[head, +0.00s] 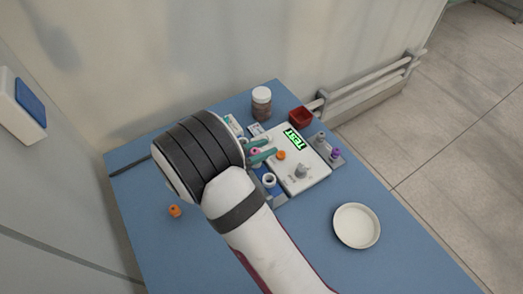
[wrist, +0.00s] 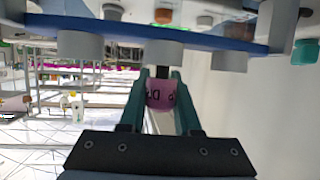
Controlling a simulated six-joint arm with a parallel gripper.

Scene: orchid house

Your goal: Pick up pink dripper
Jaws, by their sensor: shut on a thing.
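The pink dripper (wrist: 160,92) is a small pink cylinder with dark lettering, seen between the two teal fingers in the wrist view. My gripper (wrist: 161,90) is shut on it. In the head view my gripper (head: 263,157) is over the blue table, beside the left edge of a white device, and a bit of the pink dripper (head: 255,151) shows between its fingers. The rest of the dripper is hidden by the fingers and my arm.
The white device (head: 313,177) has a lit green display. A red box (head: 301,117), a lidded jar (head: 261,103) and a grey rack (head: 335,161) stand around it. A white dish (head: 357,226) and an orange piece (head: 175,211) lie on the blue table (head: 300,255), whose front is mostly clear.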

